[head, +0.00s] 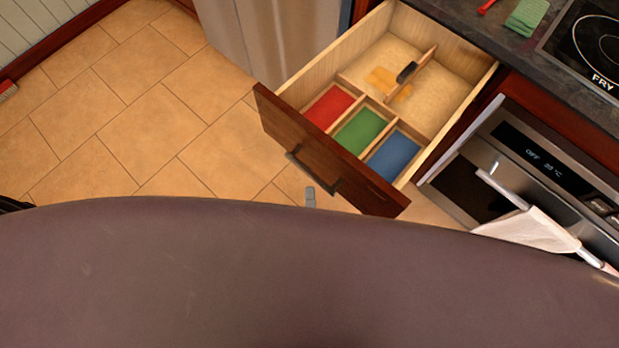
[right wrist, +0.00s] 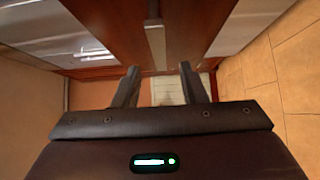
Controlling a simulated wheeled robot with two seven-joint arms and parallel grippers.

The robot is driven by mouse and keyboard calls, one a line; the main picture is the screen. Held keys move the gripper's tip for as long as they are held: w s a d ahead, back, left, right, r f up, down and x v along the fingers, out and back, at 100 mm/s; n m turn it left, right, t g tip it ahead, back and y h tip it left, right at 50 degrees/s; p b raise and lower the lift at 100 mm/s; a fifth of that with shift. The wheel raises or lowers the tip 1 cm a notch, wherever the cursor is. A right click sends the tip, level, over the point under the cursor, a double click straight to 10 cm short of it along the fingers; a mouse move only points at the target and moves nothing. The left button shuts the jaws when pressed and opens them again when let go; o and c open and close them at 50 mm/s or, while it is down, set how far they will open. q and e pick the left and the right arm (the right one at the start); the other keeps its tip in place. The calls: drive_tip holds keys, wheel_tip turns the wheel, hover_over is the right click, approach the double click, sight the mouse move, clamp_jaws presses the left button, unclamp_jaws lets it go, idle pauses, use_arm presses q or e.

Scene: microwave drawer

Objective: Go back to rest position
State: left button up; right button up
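My right gripper shows in the right wrist view (right wrist: 158,75) with its two dark fingers apart and nothing between them. In the head view only a small grey part of what seems to be the right gripper (head: 310,197) shows, just in front of the open drawer and apart from its handle. The rest is hidden behind a large dark curved part of my own body. At the left edge of the head view a small black part shows; I cannot tell whether it belongs to my left gripper.
The wooden drawer (head: 330,182) stands open with red, green and blue compartments and a dark-handled object (head: 406,72) inside. An oven (head: 530,165) with a white towel (head: 530,230) is at right, below the counter (head: 480,25).

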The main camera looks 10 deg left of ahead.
drive_tip(key=shift+s+d, duration=0.1)
drive_tip(key=shift+s, duration=0.2)
idle(0.4)
drive_tip(key=d+f+m+g+h, duration=0.1)
drive_tip(key=d+f+m+g, duration=0.3)
drive_tip(key=d+f, duration=0.75)
drive_tip(key=d+f+m+g+h, duration=0.1)
drive_tip(key=d+f+m+g, duration=0.3)
drive_tip(key=f, duration=1.4)
drive_tip(key=s+d+f+m+g, duration=0.4)
drive_tip(key=s+d+f+m, duration=0.1)
drive_tip(key=s, duration=0.3)
drive_tip(key=s+d+f+m+g+h, duration=0.1)
drive_tip(key=s+d+f+m+g, duration=0.3)
drive_tip(key=s+f, duration=0.3)
drive_tip(key=shift+s+d+m+g, duration=0.3)
drive_tip(key=shift+s+d+m, duration=0.1)
drive_tip(key=shift+s+d, duration=0.3)
